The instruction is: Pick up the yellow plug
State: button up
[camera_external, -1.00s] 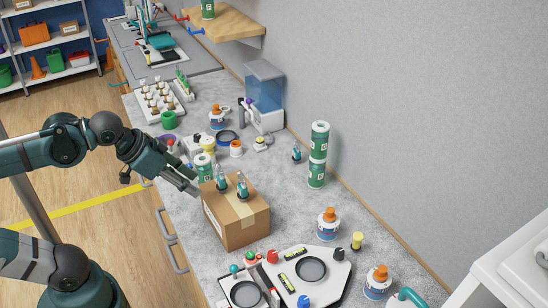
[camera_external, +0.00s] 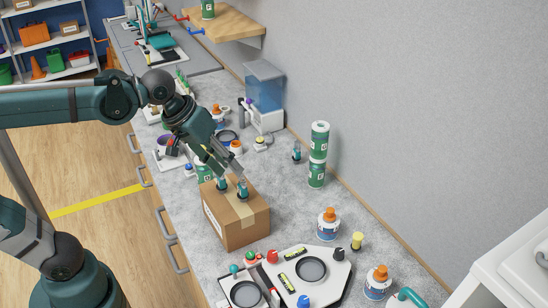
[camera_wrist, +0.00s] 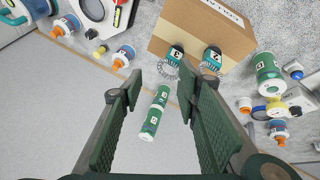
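A small yellow plug (camera_external: 357,240) stands on the grey counter at the lower right in the external view, between two orange-capped bottles. In the wrist view, a small yellow piece (camera_wrist: 101,50) at the upper left, between the bottles, appears to be the same plug. Another yellow-topped piece (camera_wrist: 292,112) shows at the right edge of the wrist view; I cannot tell what it is. My gripper (camera_external: 231,171) is above the cardboard box, away from the plug. In the wrist view my gripper (camera_wrist: 160,82) has its fingers spread, with nothing held between them.
The cardboard box (camera_external: 240,215) bears two teal numbered pieces just below my gripper. Stacked green-and-white cans (camera_external: 318,155) stand by the wall.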

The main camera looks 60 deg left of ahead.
jog(key=w+d+r+n+g+h+p, duration=0.1)
jog(key=w+d+n+p, duration=0.25)
jog(key=w, duration=0.35)
jog(key=w+d+r+n+g+p, duration=0.1)
jog(key=w+d+r+n+p, duration=0.1)
jog(key=w+d+p, duration=0.3)
jog(key=n+g+h+p, duration=0.2)
jog(key=n+g+p, duration=0.1)
jog(key=n+p, duration=0.55)
send_over(356, 233)
jog(key=a, duration=0.2)
notch_tip(356, 233, down, 9)
jog(key=shift+n, duration=0.3)
jog(key=f, duration=0.5)
jog(key=f+b, duration=0.1)
jog(key=f, duration=0.5)
jog(key=shift+s+d+f, duration=0.1)
jog(key=shift+d, duration=0.1)
jog(key=shift+f, duration=0.25)
jog(key=shift+f, duration=0.1)
jog(key=shift+x, duration=1.2)
